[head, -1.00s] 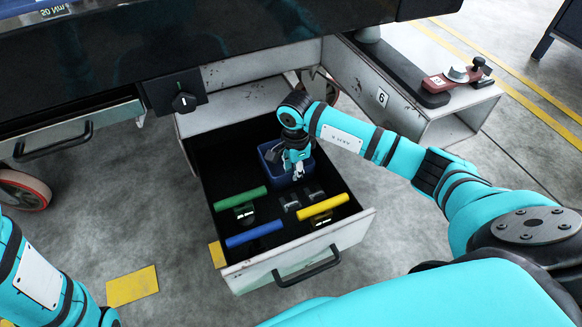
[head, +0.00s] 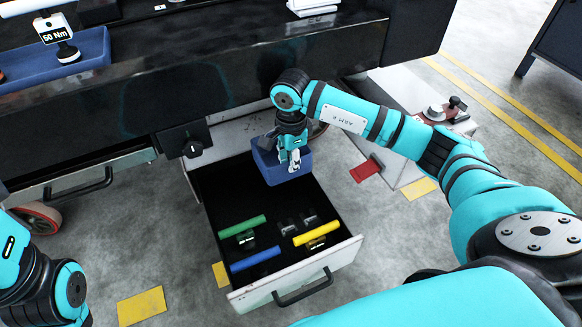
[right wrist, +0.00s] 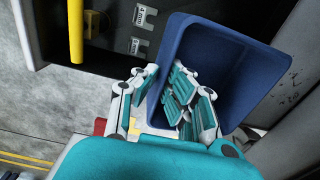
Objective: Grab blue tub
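The blue tub (head: 283,167) hangs from my right gripper (head: 294,163) above the back of the open drawer (head: 340,258). In the right wrist view the tub (right wrist: 235,60) is tilted and looks empty. The right gripper (right wrist: 160,98) has one finger inside the tub and the other outside, shut across its wall. The fingers hide part of that wall. My left arm shows at the lower left of the head view, but its gripper is out of frame.
The drawer holds green (head: 242,226), blue (head: 255,260) and yellow (head: 317,234) bars and small dark pieces. The dark worktop (head: 190,100) overhangs behind it. A blue tray (head: 85,62) sits on the worktop. A red block (head: 366,170) is right of the drawer.

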